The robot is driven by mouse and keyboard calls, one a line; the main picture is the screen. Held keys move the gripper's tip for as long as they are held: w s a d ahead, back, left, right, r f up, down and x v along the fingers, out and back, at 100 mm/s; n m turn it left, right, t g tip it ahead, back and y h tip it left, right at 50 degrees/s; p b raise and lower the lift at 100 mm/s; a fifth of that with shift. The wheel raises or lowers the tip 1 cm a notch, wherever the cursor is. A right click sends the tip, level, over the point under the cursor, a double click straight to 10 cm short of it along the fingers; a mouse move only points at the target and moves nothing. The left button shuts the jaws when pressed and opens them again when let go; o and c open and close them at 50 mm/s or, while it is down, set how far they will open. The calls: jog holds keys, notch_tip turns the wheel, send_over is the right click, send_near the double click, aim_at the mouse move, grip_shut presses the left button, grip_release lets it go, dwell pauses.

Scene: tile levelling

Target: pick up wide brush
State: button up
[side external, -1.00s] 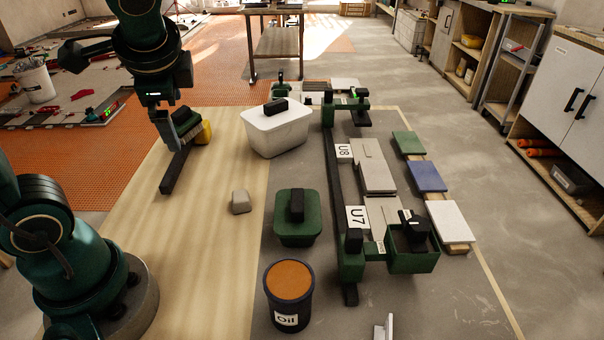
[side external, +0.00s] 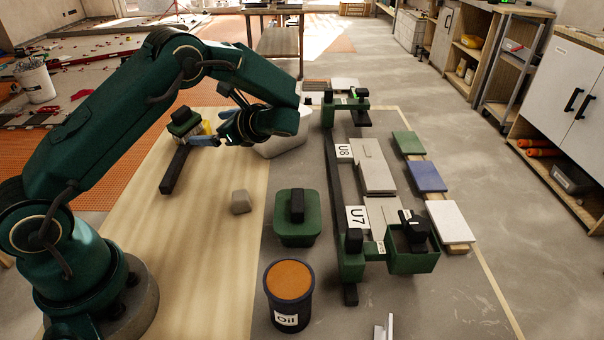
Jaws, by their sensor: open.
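What looks like the wide brush (side external: 184,126) stands on the pale wooden board, upper left in the side external view. It has a green body with a black grip on top. My gripper (side external: 207,140) is just to its right, lying sideways with its fingers pointing left towards the brush's lower part. It is open. I cannot tell whether a finger touches the brush. The bristles are hard to make out behind the fingers.
A long dark bar (side external: 173,171) lies just in front of the brush, and a yellow object (side external: 207,127) sits behind my fingers. A white lidded tub (side external: 283,146) is partly hidden by my wrist. A grey stone-like block (side external: 240,202), a green lidded box (side external: 298,226) and an oil bucket (side external: 289,301) stand nearer.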

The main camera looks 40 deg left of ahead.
aim_at(191, 127)
jog(key=x, duration=0.6)
jog(key=shift+x, duration=2.85)
jog(key=shift+a+r, duration=0.1)
jog(key=shift+r, duration=0.15)
jog(key=c, duration=1.3)
